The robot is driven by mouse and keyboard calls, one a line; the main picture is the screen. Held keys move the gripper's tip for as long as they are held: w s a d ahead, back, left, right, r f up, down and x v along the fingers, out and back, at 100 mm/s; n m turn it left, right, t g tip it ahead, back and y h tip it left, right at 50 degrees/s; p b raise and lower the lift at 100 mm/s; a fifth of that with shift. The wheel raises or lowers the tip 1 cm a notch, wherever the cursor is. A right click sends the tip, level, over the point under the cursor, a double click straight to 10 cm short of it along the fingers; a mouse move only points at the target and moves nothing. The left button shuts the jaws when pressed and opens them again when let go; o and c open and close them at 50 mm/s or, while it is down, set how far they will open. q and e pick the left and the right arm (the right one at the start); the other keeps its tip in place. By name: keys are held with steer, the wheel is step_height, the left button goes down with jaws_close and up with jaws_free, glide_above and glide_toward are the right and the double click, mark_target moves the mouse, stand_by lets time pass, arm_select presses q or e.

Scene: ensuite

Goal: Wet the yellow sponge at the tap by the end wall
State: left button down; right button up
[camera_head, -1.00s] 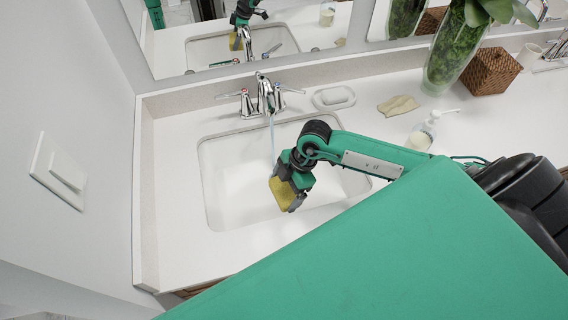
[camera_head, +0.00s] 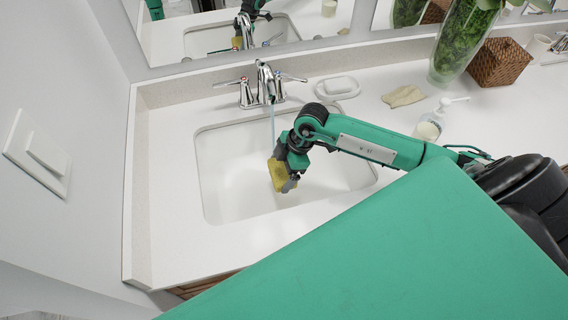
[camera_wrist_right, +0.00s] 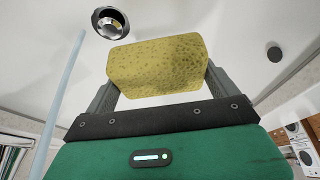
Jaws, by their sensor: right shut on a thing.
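The yellow sponge (camera_head: 278,175) is in my right gripper (camera_head: 287,180), held over the white sink basin (camera_head: 232,190). In the right wrist view the sponge (camera_wrist_right: 157,66) sits between the two fingers of that gripper (camera_wrist_right: 160,85), which are shut on it. The chrome tap (camera_head: 265,82) stands behind the basin by the end wall. A thin bluish stream of water (camera_head: 272,125) falls from its spout. In the right wrist view the stream (camera_wrist_right: 62,95) passes to the left of the sponge, with a gap between them. My left gripper is not in view.
A soap dish (camera_head: 338,87), a tan cloth (camera_head: 404,96), a soap pump bottle (camera_head: 430,125), a plant vase (camera_head: 460,45) and a woven basket (camera_head: 500,62) stand right of the tap. The mirror (camera_head: 215,25) and end wall (camera_head: 75,100) bound the counter.

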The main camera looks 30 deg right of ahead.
steer(key=w, duration=0.1)
steer(key=w+b, duration=0.1)
steer(key=w+d+f+b, duration=0.1)
steer(key=shift+w, duration=0.2)
steer(key=shift+w+d+b, duration=0.15)
steer(key=shift+w+b, duration=0.2)
steer(key=shift+b, duration=0.05)
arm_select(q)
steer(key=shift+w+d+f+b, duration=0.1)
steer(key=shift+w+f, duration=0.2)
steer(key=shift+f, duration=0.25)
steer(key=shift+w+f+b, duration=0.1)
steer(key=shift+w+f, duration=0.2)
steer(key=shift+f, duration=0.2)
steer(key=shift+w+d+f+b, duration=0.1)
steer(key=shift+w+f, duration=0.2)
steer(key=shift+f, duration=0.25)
arm_select(e)
steer(key=shift+w+d+f, duration=0.1)
steer(key=shift+w+d, duration=0.15)
steer(key=shift+w, duration=0.4)
steer(key=shift+w+d+f, duration=0.15)
steer(key=shift+w+d, duration=0.05)
steer(key=shift+w, duration=0.5)
steer(key=shift+w+d+f, duration=0.1)
steer(key=shift+w+d, duration=0.15)
steer(key=shift+w, duration=0.4)
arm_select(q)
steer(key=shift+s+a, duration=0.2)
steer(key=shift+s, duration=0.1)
